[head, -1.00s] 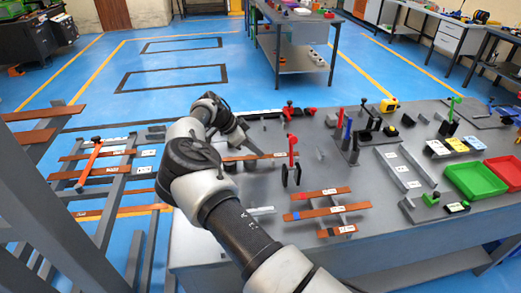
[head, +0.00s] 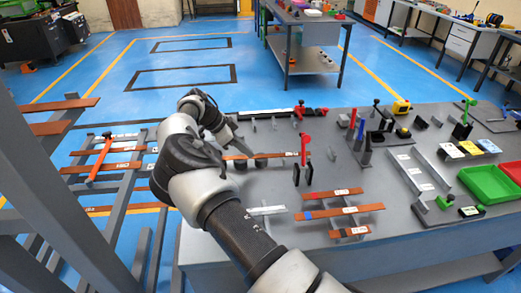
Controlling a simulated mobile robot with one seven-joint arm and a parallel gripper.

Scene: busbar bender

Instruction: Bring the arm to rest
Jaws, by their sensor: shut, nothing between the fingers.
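My arm reaches from the bottom middle up over the table's left edge and bends at the elbow and wrist. My gripper (head: 236,146) is small and partly hidden by my own wrist. It points down toward the left end of a copper bar (head: 268,155) on the table. It looks shut, with nothing held. Whether its tips touch the bar or only overlap it in the picture cannot be told.
The grey worktable (head: 400,235) holds a red-handled tool (head: 305,145), several copper bars on stands (head: 340,211), a green tray (head: 488,183) and a yellow tape measure (head: 401,106). A grey rack (head: 127,190) with copper strips stands left.

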